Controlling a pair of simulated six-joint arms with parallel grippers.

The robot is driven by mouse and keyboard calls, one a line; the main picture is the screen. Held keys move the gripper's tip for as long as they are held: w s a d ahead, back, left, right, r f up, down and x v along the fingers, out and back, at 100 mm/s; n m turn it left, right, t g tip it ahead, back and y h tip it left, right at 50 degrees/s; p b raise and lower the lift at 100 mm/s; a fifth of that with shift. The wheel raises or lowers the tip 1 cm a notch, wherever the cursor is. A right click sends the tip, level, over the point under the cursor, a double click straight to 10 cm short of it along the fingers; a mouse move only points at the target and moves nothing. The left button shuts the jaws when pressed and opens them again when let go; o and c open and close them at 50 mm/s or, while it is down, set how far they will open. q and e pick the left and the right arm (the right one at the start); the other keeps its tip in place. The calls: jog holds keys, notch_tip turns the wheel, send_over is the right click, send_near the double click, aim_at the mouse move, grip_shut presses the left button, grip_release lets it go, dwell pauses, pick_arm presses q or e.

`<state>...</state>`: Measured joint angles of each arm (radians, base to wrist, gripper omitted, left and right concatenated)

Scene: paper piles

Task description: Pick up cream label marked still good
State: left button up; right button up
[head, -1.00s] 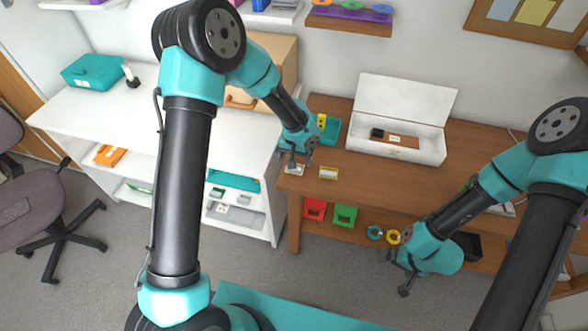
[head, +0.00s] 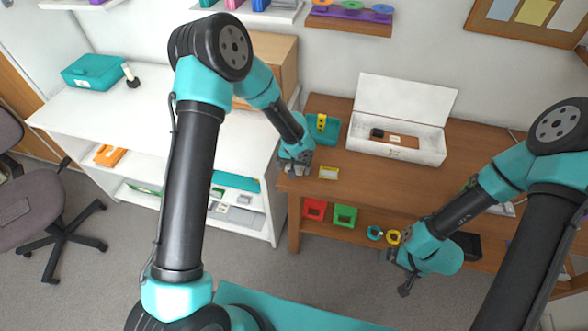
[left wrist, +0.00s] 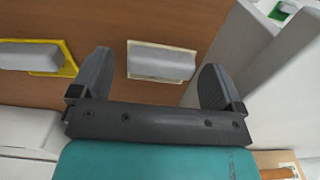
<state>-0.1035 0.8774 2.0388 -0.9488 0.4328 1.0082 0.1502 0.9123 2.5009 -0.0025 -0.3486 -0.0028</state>
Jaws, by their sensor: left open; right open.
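The cream label (left wrist: 143,74), a pale plate with a grey block on it, lies on the brown table in the left wrist view. My left gripper (left wrist: 157,68) is open, with one finger on each side of the label and visible gaps to it. In the head view my left gripper (head: 296,171) covers the label's spot at the table's left front corner. Any writing on the label cannot be read. My right gripper (head: 402,276) is open and empty, low in front of the table, away from the label.
A yellow label with a grey block (head: 328,172) lies just right of my left gripper. A teal tray (head: 333,131) and an open white box (head: 432,152) stand behind. A white shelf unit (head: 262,190) adjoins the table's left edge. Red and green bins sit below.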

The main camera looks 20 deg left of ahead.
pick_arm(q)
jog(key=shift+c, duration=0.3)
jog(key=c, duration=0.9)
jog(key=shift+r, duration=0.15)
jog(key=shift+r, duration=0.9)
jog(key=shift+s+r, duration=0.1)
jog(key=shift+r, duration=0.75)
jog(key=s+d, duration=0.1)
jog(key=s, duration=0.4)
jog(key=s+d+r, duration=0.1)
jog(key=s+d, duration=0.1)
jog(key=s, duration=0.3)
jog(key=s+d, duration=0.1)
jog(key=s, duration=0.4)
jog(key=shift+s+d+r, duration=0.1)
jog(key=shift+d+r, duration=0.05)
jog(key=shift+d, duration=0.1)
